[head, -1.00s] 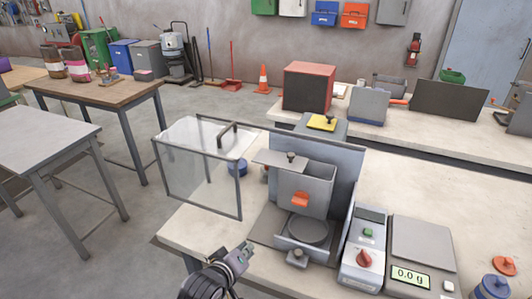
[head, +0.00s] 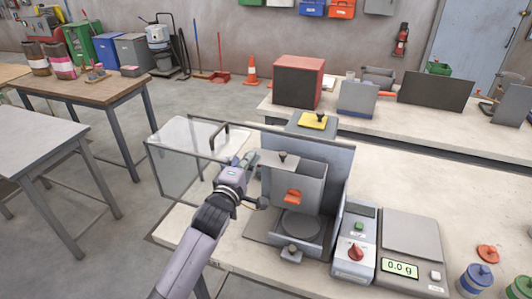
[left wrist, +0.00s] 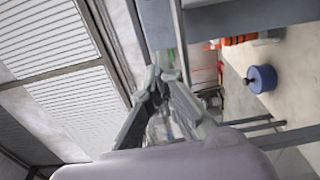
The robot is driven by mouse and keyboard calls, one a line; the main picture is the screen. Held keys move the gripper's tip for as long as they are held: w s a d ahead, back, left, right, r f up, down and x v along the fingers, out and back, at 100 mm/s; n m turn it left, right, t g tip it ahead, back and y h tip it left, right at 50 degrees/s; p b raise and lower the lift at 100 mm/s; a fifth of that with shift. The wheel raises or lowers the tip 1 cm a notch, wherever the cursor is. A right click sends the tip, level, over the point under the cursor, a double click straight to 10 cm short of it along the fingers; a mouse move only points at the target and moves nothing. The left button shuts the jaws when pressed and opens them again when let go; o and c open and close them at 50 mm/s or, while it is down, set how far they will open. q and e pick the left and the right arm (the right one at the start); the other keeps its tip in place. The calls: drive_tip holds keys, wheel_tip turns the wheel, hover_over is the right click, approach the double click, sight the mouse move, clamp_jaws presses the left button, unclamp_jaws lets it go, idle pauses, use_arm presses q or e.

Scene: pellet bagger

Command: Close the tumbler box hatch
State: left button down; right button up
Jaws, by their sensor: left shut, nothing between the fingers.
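The tumbler box hatch (head: 178,163) is a clear panelled cover with a dark frame. It stands swung out to the left of the grey tumbler box (head: 317,187), with a dark handle (head: 219,136) on its top. My left gripper (head: 249,160) is shut and empty between the hatch and the box, at the hatch's right side. It overlaps part of the hatch in the head view; I cannot tell whether it touches. In the left wrist view its fingers (left wrist: 164,84) are together. My right gripper is not in view.
A control unit (head: 355,240) and a scale (head: 410,245) stand right of the box. A blue knobbed piece (left wrist: 262,79) shows in the left wrist view. A yellow-topped block (head: 313,121) is behind the box. The workbench (head: 410,180) has free room at the back right.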

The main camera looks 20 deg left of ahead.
sight(266, 165)
use_arm(q)
drive_tip(key=w+d, duration=0.1)
drive_tip(key=w+d+p, duration=0.1)
drive_tip(key=d, duration=0.1)
drive_tip(key=shift+r, duration=0.1)
drive_tip(key=shift+d+p, duration=0.3)
drive_tip(key=shift+d, duration=0.25)
